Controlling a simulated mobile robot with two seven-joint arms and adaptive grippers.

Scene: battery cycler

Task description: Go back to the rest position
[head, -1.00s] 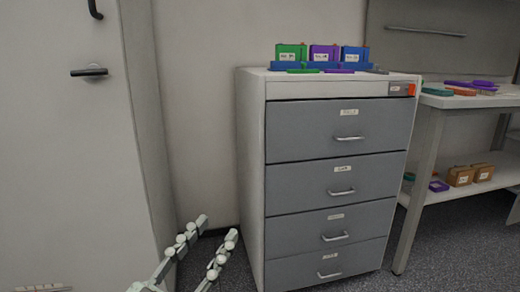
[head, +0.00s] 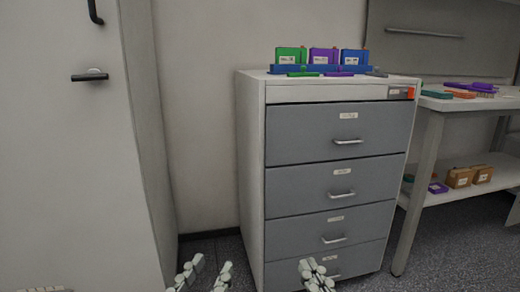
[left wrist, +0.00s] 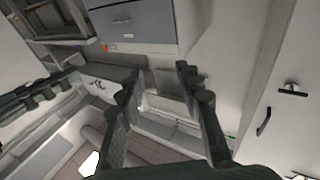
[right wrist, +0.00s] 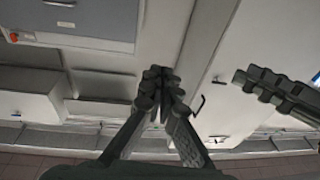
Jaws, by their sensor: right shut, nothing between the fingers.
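My left gripper (head: 205,276) shows at the bottom edge of the head view, its two pale fingers apart. In the left wrist view its dark fingers (left wrist: 160,76) stand spread with nothing between them. My right gripper (head: 315,275) shows at the bottom edge, to the right of the left one, in front of the lowest drawer. In the right wrist view its fingertips (right wrist: 161,76) meet and hold nothing. Part of my left gripper (right wrist: 275,88) also shows there at the right.
A grey drawer cabinet (head: 250,165) stands ahead, its drawers shut, with green, purple and blue boxes (head: 323,56) on top. A pale door with a handle (head: 90,76) is at the left. A workbench (head: 437,102) with small items is at the right.

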